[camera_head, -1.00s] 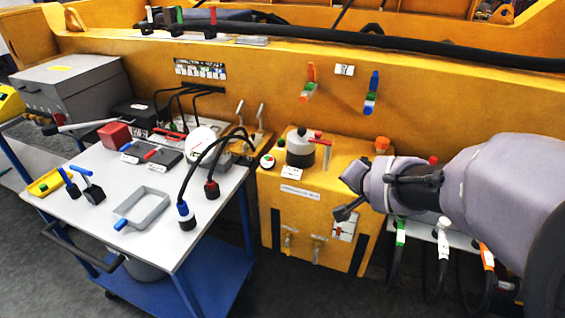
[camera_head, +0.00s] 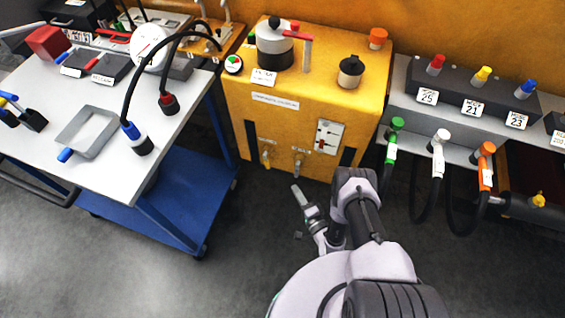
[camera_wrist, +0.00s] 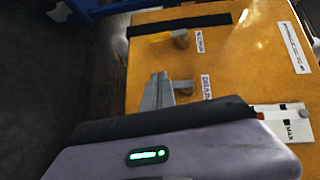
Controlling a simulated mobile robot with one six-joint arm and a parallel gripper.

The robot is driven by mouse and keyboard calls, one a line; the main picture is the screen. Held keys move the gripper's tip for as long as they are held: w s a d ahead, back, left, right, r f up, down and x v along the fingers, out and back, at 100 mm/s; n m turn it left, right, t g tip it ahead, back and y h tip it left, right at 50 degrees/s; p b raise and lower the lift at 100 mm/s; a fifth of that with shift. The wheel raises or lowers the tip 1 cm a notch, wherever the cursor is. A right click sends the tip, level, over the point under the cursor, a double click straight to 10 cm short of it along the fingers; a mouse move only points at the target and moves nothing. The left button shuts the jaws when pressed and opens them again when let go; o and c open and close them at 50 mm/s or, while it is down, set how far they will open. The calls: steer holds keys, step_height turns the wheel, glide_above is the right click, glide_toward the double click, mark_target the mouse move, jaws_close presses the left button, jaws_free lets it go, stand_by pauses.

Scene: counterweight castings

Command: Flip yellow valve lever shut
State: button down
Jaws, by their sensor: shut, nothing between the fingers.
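The yellow valve lever (camera_head: 266,160) is at the lower left of the yellow tank's front face and points down. In the wrist view the lever (camera_wrist: 155,38) extends left from its brass-coloured valve body, beside a small label. A second valve (camera_head: 298,160) sits to its right; in the wrist view it (camera_wrist: 184,88) is next to a label reading DRAIN. My gripper (camera_head: 296,189) is shut and empty, just below and in front of the second valve. In the wrist view my gripper (camera_wrist: 156,82) is near the DRAIN valve and below the yellow lever; contact cannot be told.
A white-topped blue cart (camera_head: 100,170) stands left. Green, white and orange hose connectors (camera_head: 438,142) hang at right. The floor before the tank is open.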

mark_target(266, 162)
steer(key=w+a+f+b, duration=0.1)
steer(key=w+a+b, duration=0.5)
steer(key=w+a, duration=0.2)
steer(key=shift+w+f+b, duration=0.2)
steer(key=shift+w+b, duration=0.1)
steer(key=shift+w, duration=0.5)
steer(key=shift+a, duration=0.15)
